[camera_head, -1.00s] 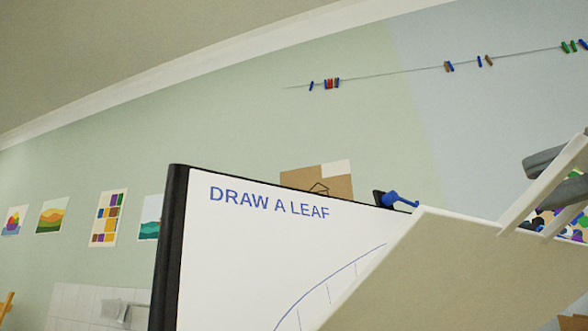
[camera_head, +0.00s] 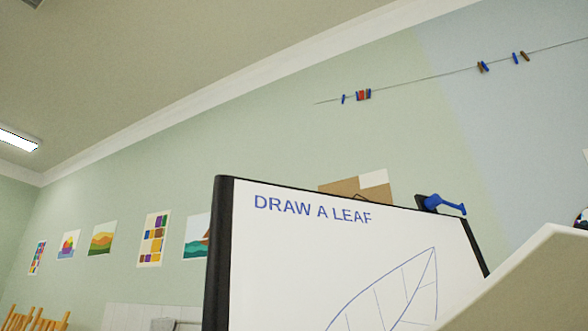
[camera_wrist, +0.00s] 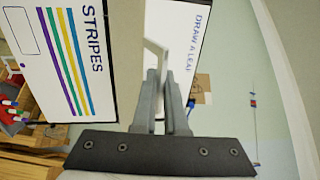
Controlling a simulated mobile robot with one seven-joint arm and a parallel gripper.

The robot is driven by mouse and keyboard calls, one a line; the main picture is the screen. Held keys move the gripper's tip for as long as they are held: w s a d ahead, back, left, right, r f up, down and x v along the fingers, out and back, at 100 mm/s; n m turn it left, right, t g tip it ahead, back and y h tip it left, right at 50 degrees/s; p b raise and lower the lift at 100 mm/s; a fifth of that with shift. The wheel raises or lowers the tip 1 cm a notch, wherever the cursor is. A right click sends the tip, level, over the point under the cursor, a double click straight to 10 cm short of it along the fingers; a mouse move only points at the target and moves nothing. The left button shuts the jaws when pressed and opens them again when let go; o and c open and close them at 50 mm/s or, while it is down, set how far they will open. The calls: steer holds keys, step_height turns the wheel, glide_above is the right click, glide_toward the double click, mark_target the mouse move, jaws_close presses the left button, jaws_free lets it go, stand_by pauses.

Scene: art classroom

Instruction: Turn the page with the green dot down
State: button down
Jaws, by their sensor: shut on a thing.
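A white page reading DRAW A LEAF (camera_head: 312,210) with a blue leaf outline is on a black-framed board; it also shows in the wrist view (camera_wrist: 188,40). A cream panel (camera_head: 530,285), seemingly a lifted page, covers the lower right in the head view. A cream panel (camera_wrist: 127,60) stands left of my gripper in the wrist view. My gripper (camera_wrist: 165,80) is shut on a white handle-like strip (camera_wrist: 155,55); the exact contact is hard to see. A STRIPES page (camera_wrist: 65,55) with coloured lines is at left. I see no green dot.
A blue lever (camera_head: 445,205) sits at the board's top edge. Cardboard (camera_head: 345,188) shows behind it. Wall pictures (camera_head: 103,238) hang at left, and a line with pegs (camera_head: 482,67) crosses above. Red and other coloured items (camera_wrist: 12,115) lie at the wrist view's left.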

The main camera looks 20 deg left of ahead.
step_height(320, 180, down, 8)
steer(key=s+d+b, duration=0.2)
steer(key=b, duration=0.4)
steer(key=shift+s+d, duration=0.2)
steer(key=shift+d, duration=0.1)
steer(key=shift+f, duration=0.1)
step_height(320, 180, down, 9)
steer(key=s+d+b, duration=0.1)
steer(key=b, duration=0.7)
steer(key=shift+d, duration=0.15)
steer(key=shift+s+f, duration=0.1)
step_height(320, 180, down, 9)
steer(key=b, duration=0.3)
steer(key=shift+f+b, duration=0.2)
steer(key=shift+b, duration=0.15)
stand_by(0.4)
step_height(320, 180, down, 9)
steer(key=w+a, duration=0.1)
steer(key=shift+w+a, duration=0.2)
steer(key=shift+a, duration=0.1)
stand_by(0.5)
steer(key=shift+f, duration=0.15)
